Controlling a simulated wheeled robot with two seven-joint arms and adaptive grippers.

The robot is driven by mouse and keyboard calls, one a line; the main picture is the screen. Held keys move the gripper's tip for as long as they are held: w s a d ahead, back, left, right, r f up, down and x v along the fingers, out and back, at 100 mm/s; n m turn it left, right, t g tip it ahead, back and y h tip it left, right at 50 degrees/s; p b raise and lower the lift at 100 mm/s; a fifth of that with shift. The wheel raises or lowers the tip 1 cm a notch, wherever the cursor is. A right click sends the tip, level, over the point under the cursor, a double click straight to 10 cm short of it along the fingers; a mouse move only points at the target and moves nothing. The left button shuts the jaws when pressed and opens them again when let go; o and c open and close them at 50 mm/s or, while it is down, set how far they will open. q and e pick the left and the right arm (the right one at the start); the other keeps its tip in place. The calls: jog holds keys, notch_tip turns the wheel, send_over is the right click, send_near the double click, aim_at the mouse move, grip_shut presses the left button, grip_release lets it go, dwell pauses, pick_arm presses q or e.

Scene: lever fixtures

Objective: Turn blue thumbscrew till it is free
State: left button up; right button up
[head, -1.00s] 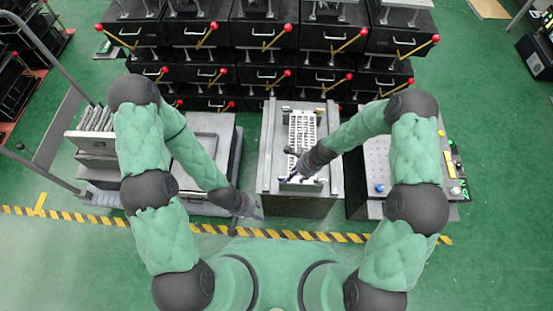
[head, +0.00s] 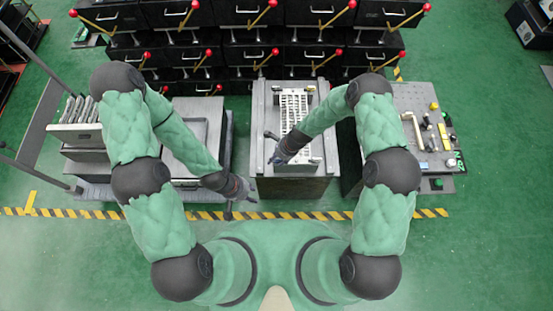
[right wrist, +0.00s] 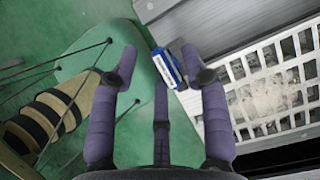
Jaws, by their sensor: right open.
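In the right wrist view, a small blue block-like part (right wrist: 165,68) with a pale edge sits at the corner of a grey fixture. I cannot tell whether it is the blue thumbscrew. My right gripper (right wrist: 162,72) is open, with its purple fingers spread and the blue part near the fingertips, apparently not gripped. In the head view my right gripper (head: 275,148) is over the front left part of the grey cabinet (head: 263,105). My left gripper (head: 233,206) hangs low in front of the left bench; its finger opening is unclear. No thumbscrew is clear in the head view.
A white slotted rack (head: 293,105) lies on the cabinet and shows in the right wrist view (right wrist: 265,95). A right bench (head: 415,100) carries small parts. A left bench (head: 190,140) stands beside the cabinet. Black boxes with red-knobbed levers (head: 272,4) fill the back.

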jog(key=shift+f, duration=0.1)
jog(key=shift+c, duration=0.2)
grip_shut()
